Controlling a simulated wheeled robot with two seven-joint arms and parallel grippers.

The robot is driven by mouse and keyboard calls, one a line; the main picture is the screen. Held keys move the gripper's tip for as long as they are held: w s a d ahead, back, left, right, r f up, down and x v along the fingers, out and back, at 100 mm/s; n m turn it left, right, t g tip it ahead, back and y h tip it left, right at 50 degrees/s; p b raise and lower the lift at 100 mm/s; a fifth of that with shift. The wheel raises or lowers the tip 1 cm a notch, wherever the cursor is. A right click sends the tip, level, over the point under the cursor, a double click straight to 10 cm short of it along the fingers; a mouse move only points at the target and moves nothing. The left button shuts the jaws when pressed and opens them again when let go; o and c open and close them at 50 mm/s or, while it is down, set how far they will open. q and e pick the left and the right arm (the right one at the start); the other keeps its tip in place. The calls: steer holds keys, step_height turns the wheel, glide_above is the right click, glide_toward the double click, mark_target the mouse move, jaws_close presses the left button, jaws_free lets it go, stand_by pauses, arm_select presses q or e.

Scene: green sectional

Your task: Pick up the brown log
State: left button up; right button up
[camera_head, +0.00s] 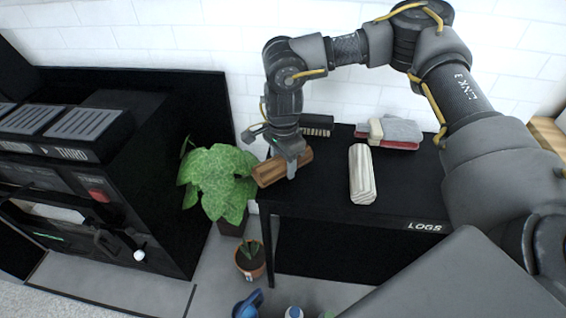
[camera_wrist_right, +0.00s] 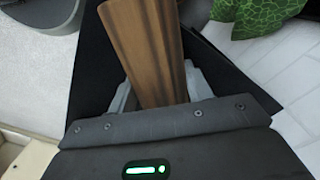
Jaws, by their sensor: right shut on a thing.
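The brown log (camera_head: 271,172) is at the left end of the black table, beside the green plant. My right gripper (camera_head: 291,166) comes down over it from above and is shut on it. In the right wrist view the brown log (camera_wrist_right: 146,50) runs between the two grey fingers of the right gripper (camera_wrist_right: 160,88). I cannot tell whether the log touches the tabletop. My left gripper is not in view.
The black table (camera_head: 320,205), marked LOGS, also holds a pale log (camera_head: 362,174), a dark brush-like item (camera_head: 316,125) and folded cloths (camera_head: 391,132). A leafy plant (camera_head: 217,180) stands at its left, near a black machine (camera_head: 75,150). A small potted plant (camera_head: 251,260) is on the floor.

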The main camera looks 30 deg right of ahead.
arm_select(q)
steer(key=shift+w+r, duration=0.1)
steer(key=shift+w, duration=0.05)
arm_select(e)
steer(key=shift+r, duration=0.15)
steer(key=shift+r, duration=0.2)
step_height(320, 180, up, 2)
steer(key=shift+r, duration=0.1)
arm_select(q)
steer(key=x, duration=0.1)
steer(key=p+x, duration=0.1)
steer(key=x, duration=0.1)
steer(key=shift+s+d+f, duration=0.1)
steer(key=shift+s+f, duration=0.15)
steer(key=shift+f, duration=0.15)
arm_select(e)
steer(key=s+a+r, duration=0.9)
steer(key=s+r, duration=0.1)
steer(key=shift+s+a, duration=0.2)
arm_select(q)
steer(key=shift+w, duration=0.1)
